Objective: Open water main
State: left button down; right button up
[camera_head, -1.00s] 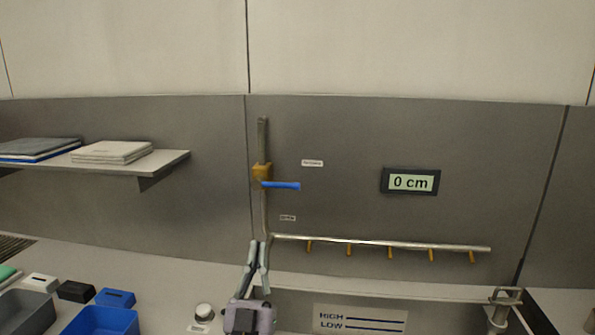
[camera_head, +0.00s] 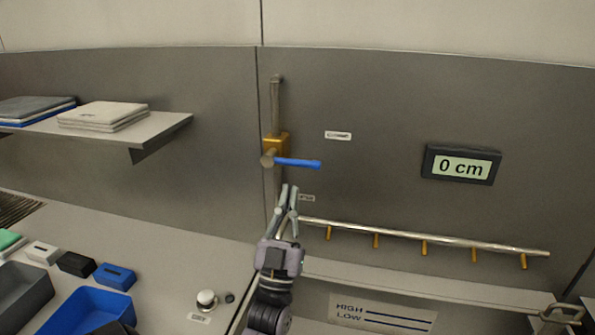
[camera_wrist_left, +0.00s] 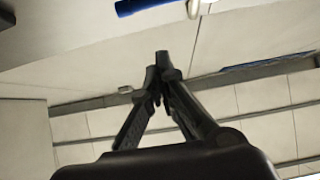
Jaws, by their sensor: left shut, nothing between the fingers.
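The water main valve is a brass body (camera_head: 277,148) on a vertical pipe (camera_head: 275,100) against the grey wall. Its blue lever (camera_head: 298,163) points right, roughly level. My left gripper (camera_head: 289,188) is just below the lever, fingers pointing up, shut and empty, apart from the lever as far as the head view shows. In the left wrist view the closed fingertips (camera_wrist_left: 160,58) are in the middle, and part of a blue bar, likely the lever (camera_wrist_left: 135,6), shows at the top edge. A small label (camera_head: 307,198) is beside the fingers. My right gripper is not in view.
A horizontal pipe (camera_head: 420,235) with several brass nozzles runs right, below a display (camera_head: 461,165) reading 0 cm. A shelf (camera_head: 150,133) with folded stacks is at left. Blue (camera_head: 95,308) and grey bins, small boxes and a round knob (camera_head: 206,300) are on the counter.

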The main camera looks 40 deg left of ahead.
aim_at(299, 161)
pick_arm(q)
jog(key=w+a+r+p, duration=0.1)
jog(key=w+p, duration=0.1)
jog(key=w+a+r+p, duration=0.1)
jog(key=w+r+p, duration=0.1)
jog(key=w+a+r+p, duration=0.1)
jog(key=w+p, duration=0.1)
jog(key=shift+w+a+r, duration=0.15)
jog(key=shift+a+r, duration=0.1)
jog(key=shift+r, duration=0.05)
jog(key=shift+f, duration=0.55)
jog(key=shift+w+f+m, duration=0.1)
jog(key=shift+m, duration=0.2)
